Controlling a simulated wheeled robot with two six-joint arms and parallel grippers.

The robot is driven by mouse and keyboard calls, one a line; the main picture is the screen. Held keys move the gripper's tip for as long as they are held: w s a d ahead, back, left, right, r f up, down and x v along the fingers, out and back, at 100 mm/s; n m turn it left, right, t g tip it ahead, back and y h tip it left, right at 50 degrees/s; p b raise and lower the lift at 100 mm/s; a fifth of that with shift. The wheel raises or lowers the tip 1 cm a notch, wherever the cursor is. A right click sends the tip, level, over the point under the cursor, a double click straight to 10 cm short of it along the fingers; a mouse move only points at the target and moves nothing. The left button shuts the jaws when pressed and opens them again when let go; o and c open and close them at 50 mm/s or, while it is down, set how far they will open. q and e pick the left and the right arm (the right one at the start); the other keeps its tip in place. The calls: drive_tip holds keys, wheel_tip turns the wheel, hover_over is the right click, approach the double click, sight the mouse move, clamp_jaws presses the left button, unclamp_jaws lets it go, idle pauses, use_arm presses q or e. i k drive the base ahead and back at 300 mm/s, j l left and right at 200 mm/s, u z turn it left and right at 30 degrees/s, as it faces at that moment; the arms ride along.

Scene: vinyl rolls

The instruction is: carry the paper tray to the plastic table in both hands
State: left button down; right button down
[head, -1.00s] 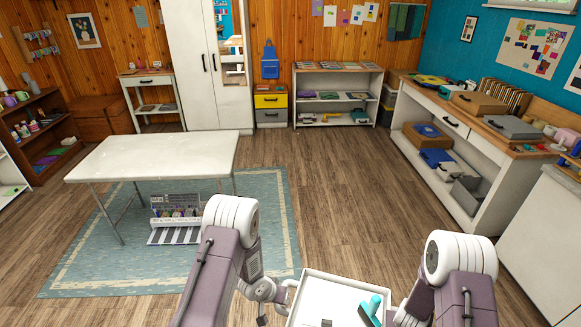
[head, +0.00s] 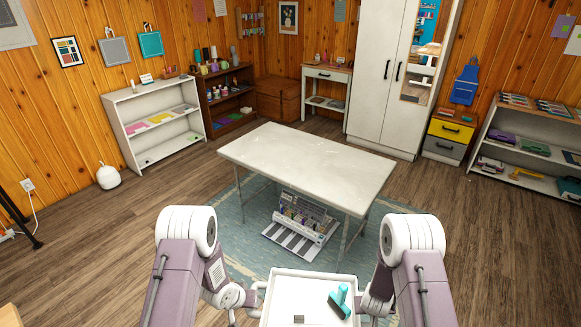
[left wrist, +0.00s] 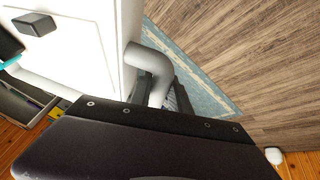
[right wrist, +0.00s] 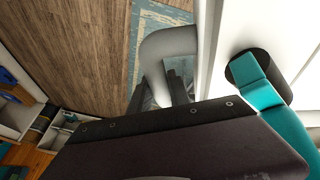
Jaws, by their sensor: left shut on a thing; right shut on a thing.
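The white paper tray (head: 283,284) is held level in front of me at the bottom of the head view. It carries a teal tool (head: 340,300) and a small dark block (head: 299,319). My left gripper (head: 250,300) is shut on the tray's left handle, a pale curved bar that shows in the left wrist view (left wrist: 156,66). My right gripper (head: 375,303) is shut on the right handle, seen in the right wrist view (right wrist: 165,50). The plastic table (head: 305,165), white with a bare top, stands ahead, beyond the tray and apart from it.
A white shelf (head: 150,118) stands at the left, a white cabinet (head: 385,75) behind the table. Wood floor (head: 130,230) is open at the left and right.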

sight(300, 162)
drive_tip(key=i+j+u, duration=0.25)
drive_tip(key=i+u, duration=0.2)
drive_tip(key=i, duration=0.4)
drive_tip(key=i+u, duration=0.45)
drive_tip(key=i, duration=0.35)
drive_tip(key=i+l+z, duration=0.1)
drive_tip(key=i+z, duration=0.25)
drive_tip(key=i, duration=0.15)
drive_tip(key=i+z, duration=0.35)
drive_tip(key=i, duration=0.15)
drive_tip(key=i+j+z, duration=0.2)
drive_tip(key=i+z, duration=0.15)
drive_tip(key=i, duration=0.15)
drive_tip(key=i+z, duration=0.25)
drive_tip(key=z, duration=0.15)
drive_tip(key=i+z, duration=0.2)
drive_tip(key=z, duration=0.2)
